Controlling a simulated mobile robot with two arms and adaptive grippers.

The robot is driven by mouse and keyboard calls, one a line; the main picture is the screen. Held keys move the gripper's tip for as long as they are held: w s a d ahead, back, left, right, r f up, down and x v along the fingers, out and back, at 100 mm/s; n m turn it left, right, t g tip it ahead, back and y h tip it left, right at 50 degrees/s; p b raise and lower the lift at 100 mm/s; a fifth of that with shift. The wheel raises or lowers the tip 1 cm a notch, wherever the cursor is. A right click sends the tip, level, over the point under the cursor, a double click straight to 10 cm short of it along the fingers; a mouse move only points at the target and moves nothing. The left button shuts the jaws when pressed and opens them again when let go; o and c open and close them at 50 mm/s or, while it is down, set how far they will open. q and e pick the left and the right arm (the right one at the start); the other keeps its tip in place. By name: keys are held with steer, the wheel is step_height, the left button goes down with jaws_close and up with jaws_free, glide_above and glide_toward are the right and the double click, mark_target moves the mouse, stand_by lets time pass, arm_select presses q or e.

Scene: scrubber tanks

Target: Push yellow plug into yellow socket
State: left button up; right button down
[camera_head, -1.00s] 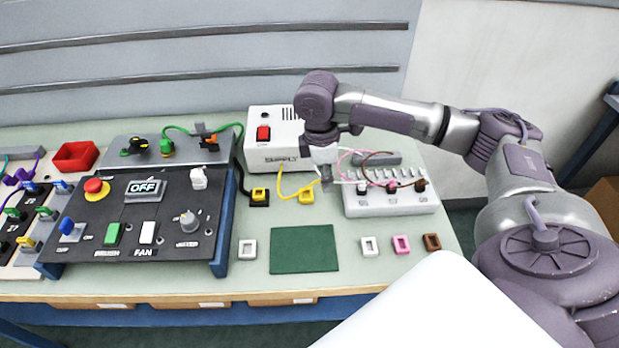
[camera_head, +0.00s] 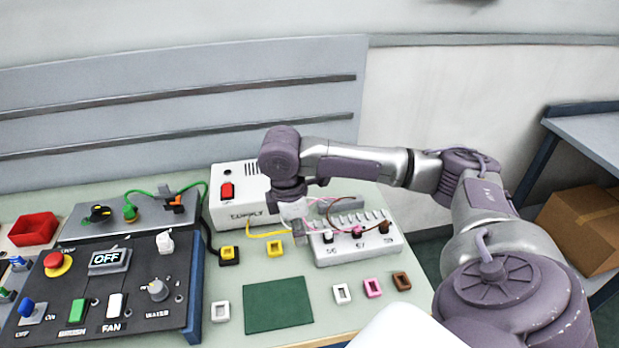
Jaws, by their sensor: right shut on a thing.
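My right gripper (camera_head: 299,233) points down at the left end of a white terminal block (camera_head: 352,249), with its fingertips beside the block. It is shut where a yellow cable (camera_head: 266,235) from the supply box ends. The yellow plug at that cable's end is mostly hidden by the fingers. A yellow square piece with a dark opening (camera_head: 275,249) sits on the bench just left of the gripper. Another yellow piece with a black part (camera_head: 229,256) sits farther left. I cannot tell for sure which part is the yellow socket. My left gripper is out of view.
White (camera_head: 328,238), pink (camera_head: 357,232) and brown (camera_head: 384,227) plugs with wires stand in the terminal block. The white supply box (camera_head: 240,197) stands behind. A black control panel (camera_head: 110,285) is at left. The green mat (camera_head: 279,305) is bare.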

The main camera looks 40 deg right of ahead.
steer(key=w+a+p, duration=0.2)
steer(key=w+a, duration=0.9)
steer(key=w, duration=0.4)
steer(key=shift+w+f+p, duration=0.4)
steer(key=shift+f, duration=0.05)
steer(key=shift+d, duration=0.1)
steer(key=shift+s+p, duration=0.15)
steer(key=shift+p, duration=0.5)
steer(key=shift+f+b, duration=1)
steer(key=shift+f, duration=2.4)
